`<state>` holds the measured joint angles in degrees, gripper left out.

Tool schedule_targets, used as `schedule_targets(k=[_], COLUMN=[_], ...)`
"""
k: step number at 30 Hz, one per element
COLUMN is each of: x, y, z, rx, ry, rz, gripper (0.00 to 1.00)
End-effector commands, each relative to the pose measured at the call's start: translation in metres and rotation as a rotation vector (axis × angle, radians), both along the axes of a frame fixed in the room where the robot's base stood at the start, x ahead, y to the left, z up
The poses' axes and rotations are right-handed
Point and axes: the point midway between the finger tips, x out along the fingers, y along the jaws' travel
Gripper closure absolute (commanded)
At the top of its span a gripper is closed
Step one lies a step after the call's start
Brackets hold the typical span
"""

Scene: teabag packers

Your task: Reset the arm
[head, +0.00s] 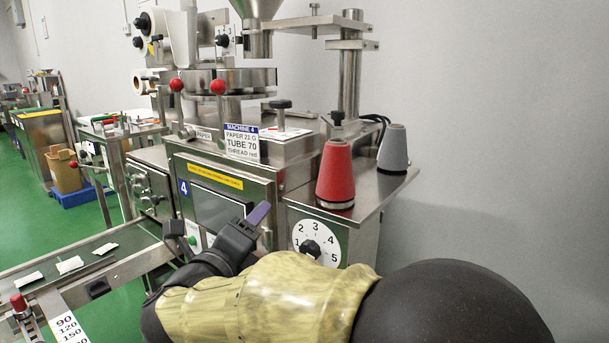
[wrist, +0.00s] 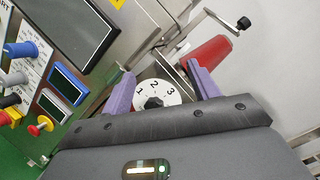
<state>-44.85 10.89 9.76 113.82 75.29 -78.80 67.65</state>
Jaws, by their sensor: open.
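My gripper (wrist: 161,92) shows in the wrist view with its two purple fingers spread apart and nothing between them. Beyond the gap is a white numbered dial (wrist: 172,91) with a black knob on the machine's front. In the head view my gripper (head: 259,214) is in front of the machine, just left of the same dial (head: 317,243). One purple finger shows there; the other is hidden. My arm reaches in from the lower right. I cannot tell whether the fingers touch the machine.
A steel machine (head: 277,178) marked 4 stands ahead. A red thread cone (head: 335,176) and a grey cone (head: 393,148) sit on its right top. A conveyor (head: 50,283) with several white packets runs at lower left. Coloured knobs and buttons are near the gripper's left, including a blue knob (wrist: 22,50).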

Motion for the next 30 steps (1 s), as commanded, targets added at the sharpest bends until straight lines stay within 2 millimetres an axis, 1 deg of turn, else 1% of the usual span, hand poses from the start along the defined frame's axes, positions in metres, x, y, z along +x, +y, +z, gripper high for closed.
schedule_targets(k=[1,6,12,21,26,30], x=[0.007,0.025,0.042,0.055,0.055,0.051], y=[-0.004,-0.010,-0.019,-0.038,-0.052,-0.066], z=[0.017,0.036,0.054,0.070,0.075,0.077], rx=[-0.041,-0.191,-0.377,-0.662,-0.813,-0.944], ry=[0.015,0.070,0.147,0.279,0.358,0.433], rz=[0.020,0.107,0.205,0.357,0.441,0.521], gripper=[0.40,0.40,0.40,0.40,0.40,0.40])
